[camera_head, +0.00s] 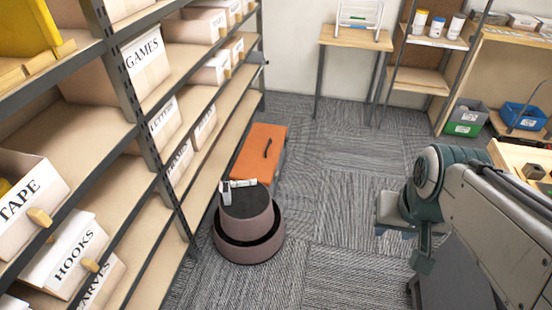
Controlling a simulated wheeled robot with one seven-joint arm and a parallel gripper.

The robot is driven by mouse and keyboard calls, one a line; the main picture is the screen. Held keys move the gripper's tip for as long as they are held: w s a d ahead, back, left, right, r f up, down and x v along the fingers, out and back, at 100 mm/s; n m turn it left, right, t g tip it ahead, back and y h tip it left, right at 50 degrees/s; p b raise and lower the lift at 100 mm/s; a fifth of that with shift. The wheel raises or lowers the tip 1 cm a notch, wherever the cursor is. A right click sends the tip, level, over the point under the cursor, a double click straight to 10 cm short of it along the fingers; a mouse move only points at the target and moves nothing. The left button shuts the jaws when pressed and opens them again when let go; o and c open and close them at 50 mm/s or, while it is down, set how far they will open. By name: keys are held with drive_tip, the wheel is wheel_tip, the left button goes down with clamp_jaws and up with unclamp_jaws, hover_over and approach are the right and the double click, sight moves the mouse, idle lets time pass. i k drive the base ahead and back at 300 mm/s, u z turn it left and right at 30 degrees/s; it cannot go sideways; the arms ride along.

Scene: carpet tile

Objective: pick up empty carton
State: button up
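I cannot make out for certain which thing is the empty carton. A small white and grey object (236,189) lies on the dark top of a round mauve step stool (249,228) on the floor; it is too small to identify. My arm reaches in from the right and bends down at a dark green joint. The part at its lower end, probably my gripper (422,262), hangs over the carpet, well to the right of the stool. Its fingers are not clear, and I see nothing held.
Shelving (128,150) with labelled boxes lines the left side. An orange case (261,150) with a black handle stands behind the stool. A small wooden table (356,38) stands at the back, and green (466,119) and blue (523,116) bins at right. Carpet between is clear.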

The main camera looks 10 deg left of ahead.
sight(224, 187)
drive_tip(key=z, duration=0.15)
drive_tip(key=k, duration=0.75)
drive_tip(key=u, duration=1.3)
drive_tip(key=i, duration=2.25)
drive_tip(key=z, duration=0.45)
